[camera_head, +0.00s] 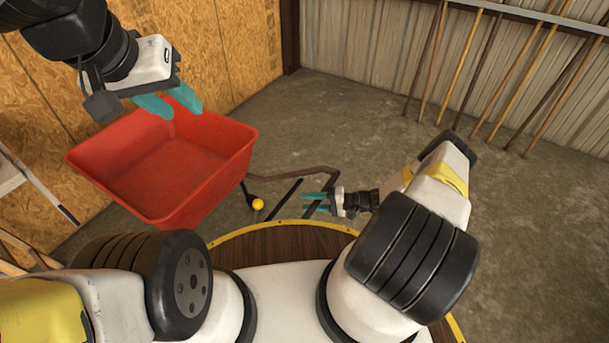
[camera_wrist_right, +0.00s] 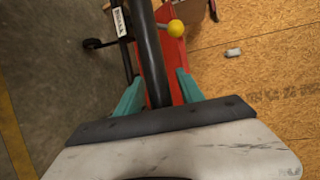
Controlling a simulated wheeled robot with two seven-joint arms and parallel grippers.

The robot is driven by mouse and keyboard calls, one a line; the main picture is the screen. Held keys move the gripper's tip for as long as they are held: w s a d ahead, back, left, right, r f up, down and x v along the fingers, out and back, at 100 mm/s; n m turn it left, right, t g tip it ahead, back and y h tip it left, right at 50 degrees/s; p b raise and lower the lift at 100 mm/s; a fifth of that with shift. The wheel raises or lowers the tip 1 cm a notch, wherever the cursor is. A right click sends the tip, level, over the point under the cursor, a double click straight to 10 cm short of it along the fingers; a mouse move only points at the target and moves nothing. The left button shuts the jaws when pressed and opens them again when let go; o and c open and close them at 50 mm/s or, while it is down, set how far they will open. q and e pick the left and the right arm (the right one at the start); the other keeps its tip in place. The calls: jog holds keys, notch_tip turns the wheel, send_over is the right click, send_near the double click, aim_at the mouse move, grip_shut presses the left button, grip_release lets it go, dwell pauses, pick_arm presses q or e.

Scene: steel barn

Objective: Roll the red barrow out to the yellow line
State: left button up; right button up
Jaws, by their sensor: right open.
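The red barrow (camera_head: 190,185) stands on the concrete floor at the left of the head view, its deep tray empty. Dark handle bars (camera_head: 285,197) reach from it toward my right gripper (camera_head: 318,202). In the right wrist view a dark bar (camera_wrist_right: 151,55) runs between the open teal fingers of my right gripper (camera_wrist_right: 159,90), with gaps to both sides. The red barrow (camera_wrist_right: 175,60) shows behind that bar. My left gripper (camera_head: 182,111) is above the tray's far rim, its fingers apart with nothing between them. I cannot make out the yellow line in the head view.
A yellow knob (camera_head: 258,204) sits near the bars. A plywood wall (camera_head: 225,45) rises behind the barrow. Long poles (camera_head: 460,65) lean on the metal wall at the right. Open concrete floor (camera_head: 335,115) lies between. A yellowish strip (camera_wrist_right: 14,135) crosses the right wrist view's left edge.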

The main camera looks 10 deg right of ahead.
grip_shut()
dwell(1.4)
